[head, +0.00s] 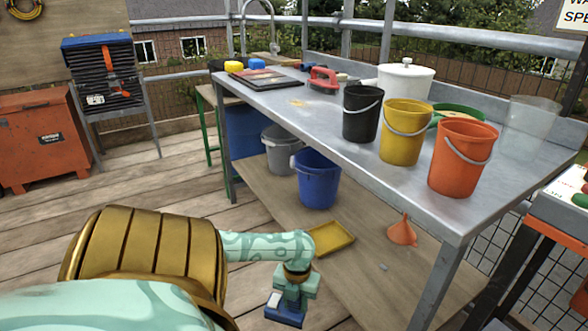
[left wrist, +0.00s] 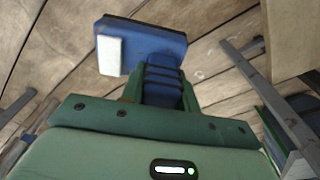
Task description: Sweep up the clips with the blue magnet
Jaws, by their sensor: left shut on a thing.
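The blue magnet (head: 284,314) is in my left gripper (head: 291,292), low over the wooden deck in front of the workbench. In the left wrist view the magnet (left wrist: 160,50) has a ribbed blue grip between the green fingers of my left gripper (left wrist: 160,95). It has a flat wide head with a white block on one side. Wooden planks show below it. I cannot make out any clips in either view. My right gripper is not in view.
A metal workbench (head: 302,104) fills the right, with buckets and a white pot (head: 405,82) on top. Its lower shelf (head: 272,201) holds a blue bucket (head: 318,185), a yellow tray (head: 332,238) and an orange funnel (head: 402,232). The deck (head: 165,185) at left is clear.

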